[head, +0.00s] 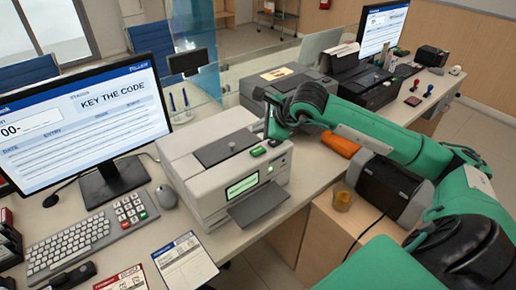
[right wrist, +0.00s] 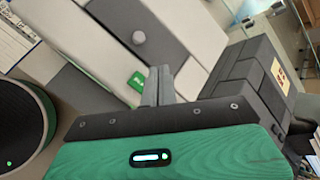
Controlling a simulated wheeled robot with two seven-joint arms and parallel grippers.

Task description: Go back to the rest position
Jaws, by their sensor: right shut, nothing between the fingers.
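My right arm comes in from the right in the head view, and my right gripper (head: 267,132) points down over the right rear edge of a grey-white counter machine (head: 185,165). The gripper's fingers are together and empty. I cannot tell whether the fingertips touch the machine. My left gripper is not in view.
A monitor (head: 85,105), keyboard (head: 75,245) and keypad (head: 131,210) stand at left. A glass screen (head: 235,80) and dark printers (head: 370,88) are behind.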

